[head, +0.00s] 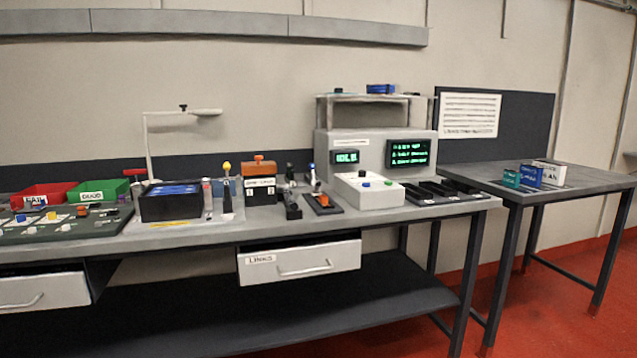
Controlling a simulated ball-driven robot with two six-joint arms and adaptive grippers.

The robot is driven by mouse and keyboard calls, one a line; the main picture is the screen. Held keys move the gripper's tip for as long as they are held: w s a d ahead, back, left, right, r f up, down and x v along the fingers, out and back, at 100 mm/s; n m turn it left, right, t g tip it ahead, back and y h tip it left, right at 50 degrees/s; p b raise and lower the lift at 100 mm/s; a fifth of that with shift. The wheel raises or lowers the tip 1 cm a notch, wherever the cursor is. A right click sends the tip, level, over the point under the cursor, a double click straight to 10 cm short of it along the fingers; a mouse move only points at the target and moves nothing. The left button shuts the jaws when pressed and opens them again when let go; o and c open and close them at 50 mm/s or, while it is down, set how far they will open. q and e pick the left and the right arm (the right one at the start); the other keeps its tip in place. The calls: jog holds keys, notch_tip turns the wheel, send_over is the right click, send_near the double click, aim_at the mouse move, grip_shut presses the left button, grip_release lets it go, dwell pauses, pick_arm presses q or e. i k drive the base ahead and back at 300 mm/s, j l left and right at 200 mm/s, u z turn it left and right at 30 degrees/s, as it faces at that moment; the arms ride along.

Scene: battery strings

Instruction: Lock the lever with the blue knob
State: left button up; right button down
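A small upright lever with a blue knob (312,166) stands on the long workbench, just left of the white button box. Its lower part looks white and red, and a dark base with an orange patch (323,200) lies at its foot. It is too small to tell whether the lever is locked. Another lever with a yellow knob (227,166) stands further left, beside the black box with a blue top (172,202). Neither of my grippers is in view.
The workbench (420,220) also holds an orange-topped box (259,180), a white button box (368,190), a grey console with green screens (376,150), and red (45,192) and green (97,191) bins. The LINKS drawer (300,262) sticks out in front. A side table (590,182) stands right.

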aim_at(317, 184)
jog(key=i+l+u, duration=0.45)
jog(key=i+l, duration=0.15)
jog(key=i, duration=0.45)
jog(key=i+l+u, duration=0.45)
jog(key=i+l, duration=0.5)
